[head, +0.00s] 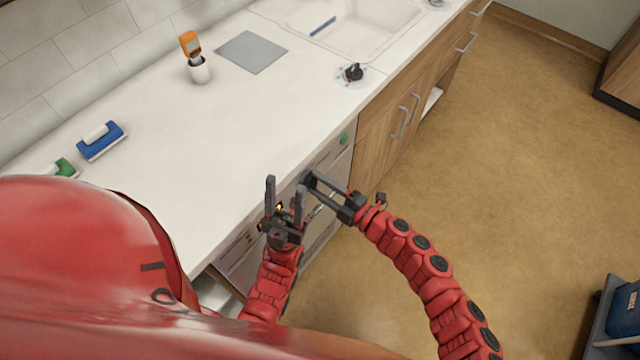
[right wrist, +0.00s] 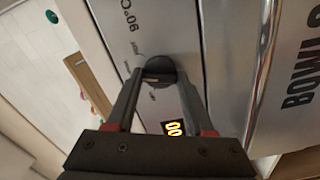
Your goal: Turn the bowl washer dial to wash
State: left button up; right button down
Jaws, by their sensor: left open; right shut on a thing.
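The bowl washer (head: 328,158) is a metal-fronted unit under the counter; its panel also shows in the right wrist view (right wrist: 115,20). Its dial (right wrist: 159,69) is a dark round knob, with small marks around it too blurred to read. My right gripper (head: 311,182) is shut on the dial, one finger on each side of it in the right wrist view (right wrist: 161,86). The dial's setting cannot be read. My left gripper (head: 284,190) is open and empty, its fingers pointing up in front of the panel, left of the right gripper.
A lit display (right wrist: 174,128) and a green button (head: 344,139) are on the panel. A long metal handle (right wrist: 262,70) runs beside it.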

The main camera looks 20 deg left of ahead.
jog(key=shift+c, duration=1.4)
grip_release()
jog(key=b+v, duration=0.2)
jog(key=v, duration=1.5)
jog(key=shift+d, duration=0.2)
